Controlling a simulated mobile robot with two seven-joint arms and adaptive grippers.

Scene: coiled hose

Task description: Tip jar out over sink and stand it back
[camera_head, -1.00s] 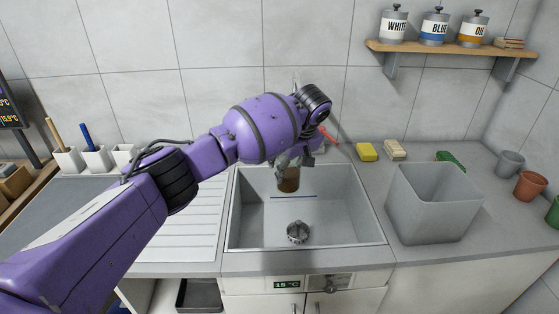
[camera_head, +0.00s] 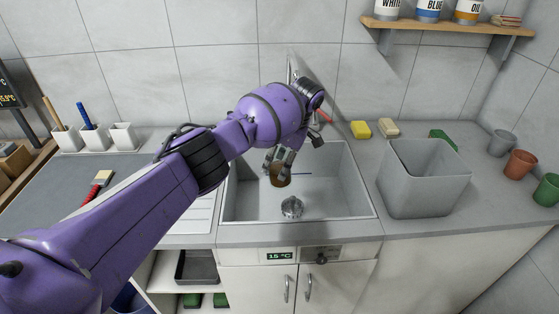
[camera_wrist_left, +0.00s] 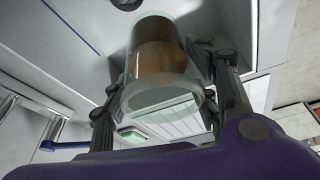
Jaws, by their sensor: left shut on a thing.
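My left gripper (camera_head: 281,160) reaches in from the left over the sink (camera_head: 345,206) and is shut on a clear glass jar. The jar (camera_head: 281,178) shows brown content and hangs over the basin, behind the drain (camera_head: 292,207). In the left wrist view the jar (camera_wrist_left: 158,92) lies between the two fingers (camera_wrist_left: 168,95), with brown matter (camera_wrist_left: 160,60) toward one end. The jar looks tilted, but its exact angle is hard to read. The gripper partly hides it in the head view. My right gripper is not in view.
A grey bin (camera_head: 425,185) stands right of the sink. Yellow (camera_head: 360,130) and beige (camera_head: 388,128) sponges lie behind it. Several pots stand at far right. A brush (camera_head: 98,185) lies on the left counter, with white holders (camera_head: 95,138) behind. A red tap lever (camera_head: 323,117) is near my wrist.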

